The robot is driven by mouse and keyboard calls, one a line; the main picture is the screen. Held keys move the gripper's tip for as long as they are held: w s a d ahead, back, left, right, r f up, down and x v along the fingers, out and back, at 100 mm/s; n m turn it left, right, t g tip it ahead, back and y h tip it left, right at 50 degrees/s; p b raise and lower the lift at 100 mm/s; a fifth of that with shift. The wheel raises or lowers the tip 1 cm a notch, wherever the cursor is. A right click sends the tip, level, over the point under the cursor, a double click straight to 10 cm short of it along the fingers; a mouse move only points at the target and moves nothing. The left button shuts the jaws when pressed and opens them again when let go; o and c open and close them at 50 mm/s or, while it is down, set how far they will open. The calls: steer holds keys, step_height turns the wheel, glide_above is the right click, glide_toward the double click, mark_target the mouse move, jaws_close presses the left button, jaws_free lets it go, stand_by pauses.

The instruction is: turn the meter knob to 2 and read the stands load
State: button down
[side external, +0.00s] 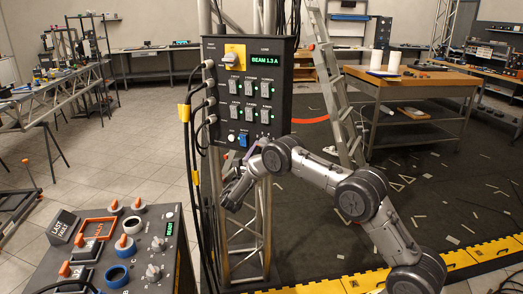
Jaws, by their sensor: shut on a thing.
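A dark upright panel (221,125) stands on a truss post. A pale grey rotary knob on a yellow plate (236,48) is at its upper left; I take it for the meter knob, but its numbers are too small to read. The green display (265,61) beside it reads "BEAM 1.3 A". My gripper (232,194) is below the panel's lower edge, well below that knob and apart from it. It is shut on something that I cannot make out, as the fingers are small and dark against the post.
A sloped console (137,277) with orange-and-white knobs and a "READY" display is at the lower left. Black cables (196,110) hang along the panel's left side. A ladder (335,85) and a wooden-topped bench (424,82) stand behind my arm. Scraps litter the dark floor.

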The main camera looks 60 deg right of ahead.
steer(key=m+g, duration=0.1)
steer(key=m, duration=0.1)
steer(key=m+g, duration=0.1)
steer(key=m, duration=0.2)
steer(key=m+g, duration=0.2)
steer(key=m, duration=0.1)
steer(key=shift+w+a+r, duration=0.1)
steer(key=shift+w, duration=0.2)
steer(key=shift+y, duration=0.3)
steer(key=shift+c, duration=1.8)
jaws_free()
steer(key=v, duration=1.3)
steer(key=shift+a+f, duration=0.25)
steer(key=shift+a, duration=0.1)
steer(key=shift+w, duration=0.1)
